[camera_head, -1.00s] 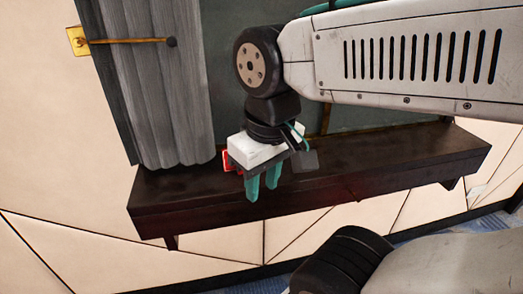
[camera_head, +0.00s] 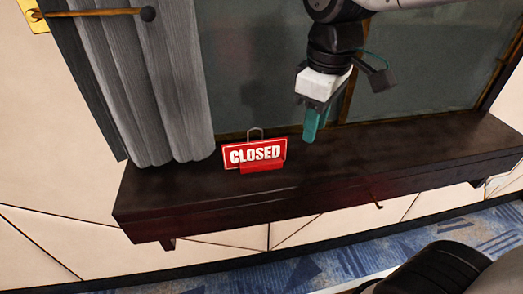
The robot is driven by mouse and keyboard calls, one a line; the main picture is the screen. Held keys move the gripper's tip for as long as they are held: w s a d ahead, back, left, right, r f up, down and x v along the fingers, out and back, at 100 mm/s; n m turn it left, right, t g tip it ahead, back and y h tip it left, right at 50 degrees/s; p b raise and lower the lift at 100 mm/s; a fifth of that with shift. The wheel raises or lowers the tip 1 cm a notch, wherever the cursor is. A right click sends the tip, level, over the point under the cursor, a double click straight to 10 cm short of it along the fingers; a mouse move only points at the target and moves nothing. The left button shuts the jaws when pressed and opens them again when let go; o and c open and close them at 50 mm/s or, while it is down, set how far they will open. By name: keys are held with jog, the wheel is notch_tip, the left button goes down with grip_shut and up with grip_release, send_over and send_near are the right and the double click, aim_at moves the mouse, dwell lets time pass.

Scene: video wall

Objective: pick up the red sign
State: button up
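The red sign (camera_head: 254,155) reads "CLOSED" in white and stands upright on the dark wooden shelf (camera_head: 190,195). A thin loop shows above its top edge. It is in full view, near the back of the shelf beside the curtain. My gripper (camera_head: 313,124) is up and to the right of the sign, its teal fingers pointing down above the shelf. It is apart from the sign. The fingers overlap in this view, so I cannot tell whether they are open or shut. No held object shows.
A grey curtain (camera_head: 175,80) hangs to the left of the sign, with a brass rod (camera_head: 95,12) across it. A dark window pane (camera_head: 255,70) is behind the shelf. The shelf top right of the sign is clear.

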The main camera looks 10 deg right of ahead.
aim_at(234, 144)
jog(key=w+a+f+n, duration=0.3)
jog(key=w+a+n, duration=0.55)
jog(key=a, duration=0.55)
jog(key=shift+n+g, duration=0.3)
jog(key=shift+n, duration=0.05)
jog(key=f, duration=0.6)
jog(key=shift+w+f, duration=0.2)
jog(key=shift+f, duration=0.75)
grip_shut()
